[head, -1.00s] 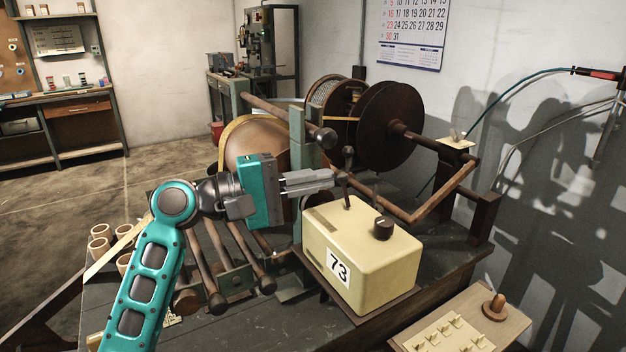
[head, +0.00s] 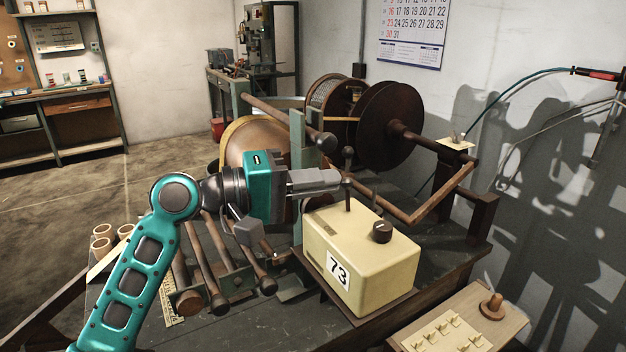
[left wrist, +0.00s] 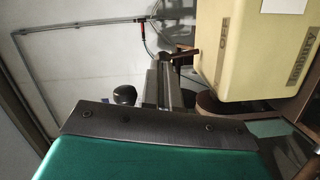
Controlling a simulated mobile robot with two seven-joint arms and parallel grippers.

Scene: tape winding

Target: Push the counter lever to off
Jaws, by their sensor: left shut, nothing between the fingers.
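The counter (head: 370,262) is a cream box labelled 73, with a black knob on top. It also shows at the top right of the left wrist view (left wrist: 245,60), with OFF lettering beside the lever's base. The counter lever (head: 348,196) is a thin dark rod with a ball top, standing nearly upright at the box's far left. My left gripper (head: 340,181) is shut and empty, its fingertips overlapping the lever's upper rod in the head view; I cannot tell whether they touch. In the left wrist view, the fingers (left wrist: 164,84) hide part of the rod. My right gripper is not in view.
A wooden crank (head: 425,208) and dark reel (head: 390,122) stand behind the counter. Wooden-handled levers (head: 215,265) lie below my left arm. A board with hooks (head: 460,328) is at the front right. Cardboard tubes (head: 102,240) stand at the left.

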